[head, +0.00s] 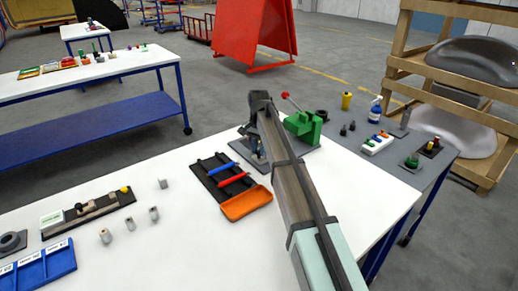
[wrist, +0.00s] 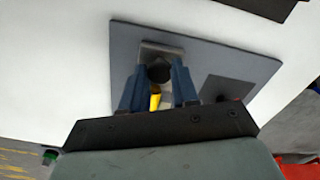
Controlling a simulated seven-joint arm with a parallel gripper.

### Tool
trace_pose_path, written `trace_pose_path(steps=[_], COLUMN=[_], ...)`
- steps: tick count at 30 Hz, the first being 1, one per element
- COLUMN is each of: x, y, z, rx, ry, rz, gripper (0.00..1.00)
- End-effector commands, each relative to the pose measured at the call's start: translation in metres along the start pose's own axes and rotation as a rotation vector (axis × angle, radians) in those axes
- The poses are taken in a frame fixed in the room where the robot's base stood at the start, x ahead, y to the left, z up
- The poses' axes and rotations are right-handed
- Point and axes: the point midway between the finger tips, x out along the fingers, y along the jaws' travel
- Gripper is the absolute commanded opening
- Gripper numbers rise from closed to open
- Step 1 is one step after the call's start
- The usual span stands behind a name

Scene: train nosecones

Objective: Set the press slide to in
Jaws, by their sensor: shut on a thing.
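My gripper shows in the wrist view (wrist: 157,86) as two blue fingers either side of a dark round knob (wrist: 158,72). The fingers are shut on this knob, which I take to be the press slide's. The knob is in front of a light grey block (wrist: 162,49) on a grey base plate (wrist: 225,62). A small yellow part (wrist: 155,98) shows between the fingers. In the head view my gripper (head: 254,152) is low beside the green press (head: 303,125) with its red-knobbed lever (head: 285,96). My arm hides part of the press area, so how far in the slide sits is unclear.
A black tray (head: 207,178) with blue and red tools and an orange bin (head: 246,203) lie just left of the gripper. A grey side table (head: 425,160) with bottles and small parts stands to the right. White table is clear at front centre.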

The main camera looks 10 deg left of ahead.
Motion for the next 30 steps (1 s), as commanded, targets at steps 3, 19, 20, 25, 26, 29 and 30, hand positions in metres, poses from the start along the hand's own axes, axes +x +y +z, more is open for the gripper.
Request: trace_pose_path(steps=[3, 19, 20, 25, 26, 29, 30], x=[0.0, -0.001, -0.001, 0.0, 0.0, -0.001, -0.001], y=[0.0, 0.014, 0.016, 0.021, 0.021, 0.022, 0.022], z=[0.0, -0.038, -0.043, -0.052, -0.052, -0.052, -0.053], rx=[0.0, 0.005, 0.005, 0.003, 0.003, 0.004, 0.004], ry=[0.0, -0.001, -0.001, 0.0, 0.001, 0.003, 0.004], rz=[0.001, 0.001, 0.001, 0.001, 0.001, 0.002, 0.002], gripper=[0.0, 0.0, 0.0, 0.0, 0.0, 0.0, 0.0])
